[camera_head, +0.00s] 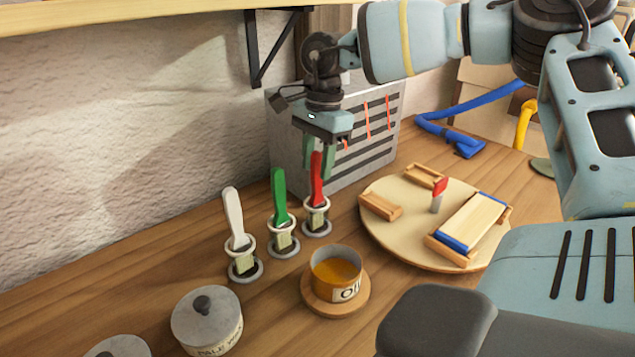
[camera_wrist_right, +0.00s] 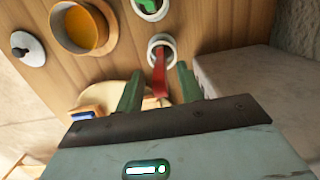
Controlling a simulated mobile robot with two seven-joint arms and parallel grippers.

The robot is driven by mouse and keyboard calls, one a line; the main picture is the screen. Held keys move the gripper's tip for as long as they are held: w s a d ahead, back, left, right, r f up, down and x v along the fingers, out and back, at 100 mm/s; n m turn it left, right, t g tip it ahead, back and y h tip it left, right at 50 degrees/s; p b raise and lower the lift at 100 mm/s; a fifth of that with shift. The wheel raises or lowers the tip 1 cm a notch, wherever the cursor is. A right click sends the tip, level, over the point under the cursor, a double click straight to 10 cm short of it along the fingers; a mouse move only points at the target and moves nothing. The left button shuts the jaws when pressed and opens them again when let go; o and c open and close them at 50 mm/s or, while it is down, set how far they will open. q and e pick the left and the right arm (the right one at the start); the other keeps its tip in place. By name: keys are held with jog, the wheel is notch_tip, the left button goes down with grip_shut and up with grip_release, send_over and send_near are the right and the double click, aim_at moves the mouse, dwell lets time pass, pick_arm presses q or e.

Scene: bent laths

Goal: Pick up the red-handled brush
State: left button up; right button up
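The red-handled brush (camera_head: 317,183) stands upright in a ring holder (camera_head: 316,222), the rightmost of three in the head view. My right gripper (camera_head: 319,165) is above it, pointing down, with its green fingers beside the upper part of the handle. In the right wrist view, the red handle (camera_wrist_right: 160,75) shows between the two open fingers (camera_wrist_right: 160,88), with a gap on either side. My left gripper is not in view.
A green-handled brush (camera_head: 279,197) and a white-handled brush (camera_head: 234,215) stand in holders to the left. An oil pot (camera_head: 337,284) stands in front. A round board (camera_head: 385,238) with wooden pieces is to the right. A grey slotted box (camera_head: 290,140) stands close behind.

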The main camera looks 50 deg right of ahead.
jog(key=shift+a+f, duration=0.1)
jog(key=shift+f, duration=1)
grip_shut()
jog(key=shift+w+r, duration=0.1)
jog(key=shift+r, duration=0.05)
jog(key=shift+r, duration=0.65)
notch_tip(320, 180, up, 5)
jog(key=shift+r, duration=0.15)
jog(key=s+a, duration=0.2)
jog(key=s, duration=1.6)
jog(key=shift+b, duration=0.35)
